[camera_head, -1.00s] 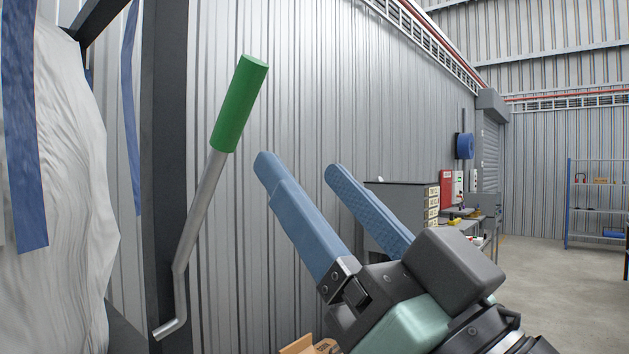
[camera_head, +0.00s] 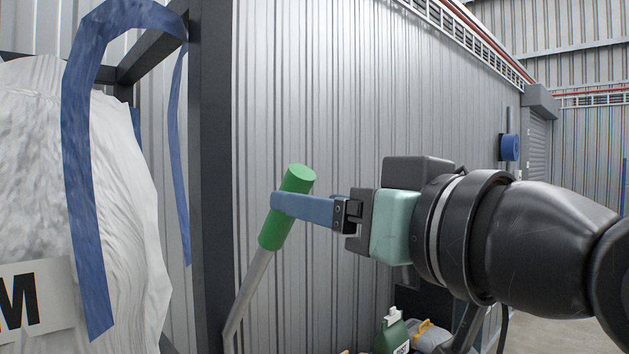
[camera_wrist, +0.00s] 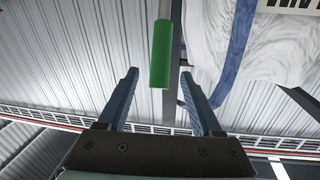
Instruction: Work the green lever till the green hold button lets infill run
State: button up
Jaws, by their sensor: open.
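The lever has a green cylindrical grip (camera_head: 273,236) on a grey metal rod (camera_head: 247,294), leaning with its top to the right in the head view. My gripper (camera_head: 279,203) reaches it from the right, with one blue finger seen across the upper part of the grip. In the wrist view the end of the green grip (camera_wrist: 161,60) lies between the two spread fingertips (camera_wrist: 158,75), with a gap on each side. My gripper is open and not closed on it. The hold button is not in view.
A white bulk bag (camera_head: 125,190) with blue straps hangs at the left, beside a dark upright post (camera_head: 210,150). A corrugated wall (camera_head: 340,110) stands behind the lever. A green bottle (camera_head: 391,332) and other items sit low at the bottom.

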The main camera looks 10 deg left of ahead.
jog(key=p+x, duration=0.2)
jog(key=x, duration=0.6)
jog(key=shift+w+a, duration=0.3)
grip_shut()
dwell(1.0)
